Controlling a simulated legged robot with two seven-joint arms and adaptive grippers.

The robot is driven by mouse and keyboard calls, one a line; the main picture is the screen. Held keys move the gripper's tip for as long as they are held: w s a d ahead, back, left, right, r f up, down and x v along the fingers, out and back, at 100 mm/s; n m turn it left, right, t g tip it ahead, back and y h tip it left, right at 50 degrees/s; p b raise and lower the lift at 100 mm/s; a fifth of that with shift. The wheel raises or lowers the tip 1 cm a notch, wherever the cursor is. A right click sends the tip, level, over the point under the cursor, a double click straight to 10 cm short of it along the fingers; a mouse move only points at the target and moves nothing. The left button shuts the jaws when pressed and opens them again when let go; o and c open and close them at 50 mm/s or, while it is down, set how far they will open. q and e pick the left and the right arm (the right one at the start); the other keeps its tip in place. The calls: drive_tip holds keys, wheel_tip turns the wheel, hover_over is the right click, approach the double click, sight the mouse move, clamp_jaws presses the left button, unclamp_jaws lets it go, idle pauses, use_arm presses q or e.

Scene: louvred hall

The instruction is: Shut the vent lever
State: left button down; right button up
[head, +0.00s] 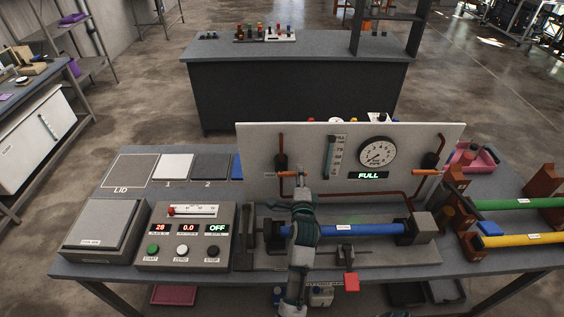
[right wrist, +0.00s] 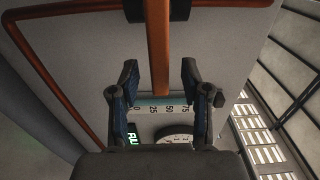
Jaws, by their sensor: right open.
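A white upright panel (head: 350,145) stands on the bench. It carries two orange-handled levers: the left lever (head: 286,174) and the right lever (head: 425,172), both roughly level. I cannot read which is labelled vent. My right gripper (head: 301,184) is at the left lever's handle end. In the right wrist view, the open right gripper (right wrist: 157,85) has the orange handle (right wrist: 157,45) between its fingers, with gaps on both sides. The dial gauge (head: 377,152) sits above a green display reading FULL (head: 368,175). My left gripper is not in view.
A blue cylinder (head: 355,230) lies in a fixture before the panel, under my right arm. A control box (head: 186,236) with buttons stands left. Green (head: 520,204) and yellow (head: 520,239) cylinders lie at right. A red square tab (head: 351,282) is near the front edge.

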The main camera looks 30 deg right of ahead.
drive_tip(key=p+v, duration=0.1)
drive_tip(key=v, duration=0.6)
drive_tip(key=shift+a+f, duration=0.15)
drive_tip(key=shift+a, duration=0.25)
drive_tip(key=shift+s, duration=0.15)
drive_tip(key=shift+o, duration=0.5)
drive_tip(key=v, duration=0.7)
drive_tip(key=o, duration=0.4)
drive_tip(key=shift+s+a+f, duration=0.1)
drive_tip(key=shift+a+f, duration=0.05)
drive_tip(key=shift+a, duration=0.1)
drive_tip(key=o, duration=0.5)
